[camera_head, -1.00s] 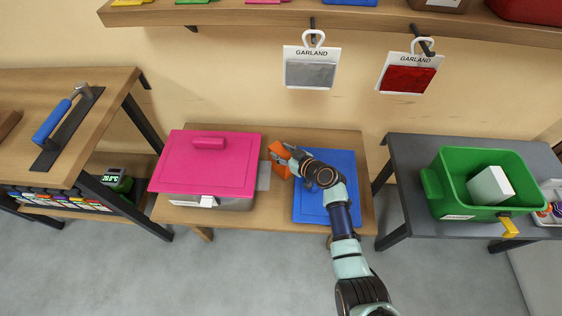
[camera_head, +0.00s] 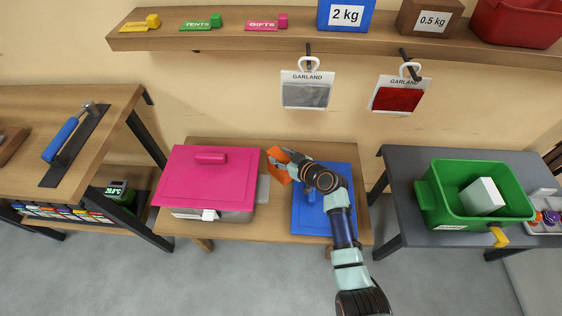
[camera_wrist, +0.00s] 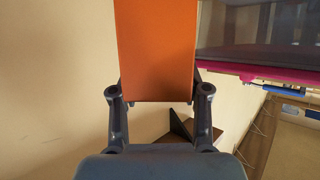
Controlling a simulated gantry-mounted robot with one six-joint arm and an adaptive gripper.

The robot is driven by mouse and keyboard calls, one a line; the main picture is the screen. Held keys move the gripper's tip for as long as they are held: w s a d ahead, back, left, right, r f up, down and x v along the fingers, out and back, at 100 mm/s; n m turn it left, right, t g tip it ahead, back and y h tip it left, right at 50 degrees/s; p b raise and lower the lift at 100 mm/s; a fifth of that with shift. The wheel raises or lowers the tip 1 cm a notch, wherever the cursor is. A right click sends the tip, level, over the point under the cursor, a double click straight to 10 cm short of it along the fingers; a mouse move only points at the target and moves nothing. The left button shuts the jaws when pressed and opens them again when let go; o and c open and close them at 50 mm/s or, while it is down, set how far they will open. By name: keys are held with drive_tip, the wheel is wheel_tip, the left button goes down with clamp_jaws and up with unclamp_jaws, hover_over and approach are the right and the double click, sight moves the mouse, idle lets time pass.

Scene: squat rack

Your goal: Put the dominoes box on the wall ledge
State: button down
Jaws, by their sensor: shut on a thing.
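An orange box (camera_head: 279,166), which I take to be the dominoes box, is held at the end of my gripper (camera_head: 288,160). No lettering on it can be read. In the wrist view the orange box (camera_wrist: 156,48) shows a plain face between the two fingers of my gripper (camera_wrist: 157,92), which are shut on it. It is near the wall, above the gap between the pink-lidded box and the blue panel. The wall ledge (camera_head: 222,41) is a long wooden shelf at the top of the head view, above and behind my gripper.
Yellow, green and pink labels (camera_head: 262,26) and a blue 2 kg box (camera_head: 345,15) stand on the ledge, with bare wood between. Two GARLAND packets (camera_head: 306,92) hang below it. The pink-lidded box (camera_head: 208,180) is left of my gripper; a green bin (camera_head: 448,206) stands right.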

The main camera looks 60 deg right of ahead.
wheel_tip(320, 180, up, 14)
drive_tip(key=p, duration=0.5)
drive_tip(key=shift+f, duration=0.25)
drive_tip(key=w+a+r+n+y+p, duration=0.1)
drive_tip(key=w+a, duration=0.3)
drive_tip(key=a, duration=0.3)
drive_tip(key=w+a+r+n+y+p, duration=0.15)
drive_tip(key=w+a, duration=0.25)
drive_tip(key=a, duration=0.4)
drive_tip(key=a+r+n+t+y+p, duration=0.1)
drive_tip(key=a+r+p, duration=0.3)
drive_tip(key=a, duration=1.2)
drive_tip(key=a+r+n+y+p, duration=0.15)
drive_tip(key=a+r, duration=0.35)
drive_tip(key=a, duration=1.2)
wheel_tip(320, 180, up, 29)
drive_tip(key=s+p, duration=0.1)
drive_tip(key=p, duration=3.7)
drive_tip(key=shift+s, duration=0.25)
drive_tip(key=shift+d+f, duration=0.1)
drive_tip(key=shift+f, duration=0.05)
